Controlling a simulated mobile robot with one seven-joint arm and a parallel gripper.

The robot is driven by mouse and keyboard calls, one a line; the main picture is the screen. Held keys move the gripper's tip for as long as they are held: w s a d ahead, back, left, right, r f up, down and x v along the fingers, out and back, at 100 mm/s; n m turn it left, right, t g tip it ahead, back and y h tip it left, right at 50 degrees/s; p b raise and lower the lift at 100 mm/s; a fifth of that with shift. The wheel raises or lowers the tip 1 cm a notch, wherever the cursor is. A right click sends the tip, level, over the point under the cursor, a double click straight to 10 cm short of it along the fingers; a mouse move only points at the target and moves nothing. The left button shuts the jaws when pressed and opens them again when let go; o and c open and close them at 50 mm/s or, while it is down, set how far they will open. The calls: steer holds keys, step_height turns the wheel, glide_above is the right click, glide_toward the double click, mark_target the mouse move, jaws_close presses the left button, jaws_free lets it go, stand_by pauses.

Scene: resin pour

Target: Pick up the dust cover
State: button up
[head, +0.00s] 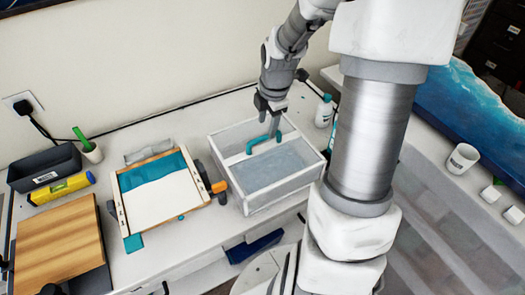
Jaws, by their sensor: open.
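The dust cover (228,133) appears to be the clear box with white edges on the bench, right of the middle of the head view. A teal handle (257,145) spans part of its top. My gripper (273,127) points down at the right end of this handle, its fingers very close to it. The jaws are open. I cannot tell whether the fingers touch the handle or straddle it. The far part of the cover's top is partly hidden behind my gripper.
A wood-framed panel with teal and white areas (158,200) lies left of the cover, with an orange-handled clamp (219,187) between them. A small bottle (324,111) stands behind right. A wooden board (60,245), yellow level (62,189) and dark bin (45,168) are far left.

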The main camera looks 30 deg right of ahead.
mark_target(265, 136)
steer(key=shift+w+a+f, duration=0.1)
steer(key=shift+w+f, duration=0.05)
steer(key=shift+f, duration=0.95)
steer(key=shift+w+d+f, duration=0.1)
steer(key=shift+w+f, duration=0.1)
steer(key=shift+f, duration=0.95)
steer(key=shift+w+a+f, duration=0.1)
steer(key=shift+w+f, duration=0.05)
steer(key=shift+f, duration=0.95)
jaws_close()
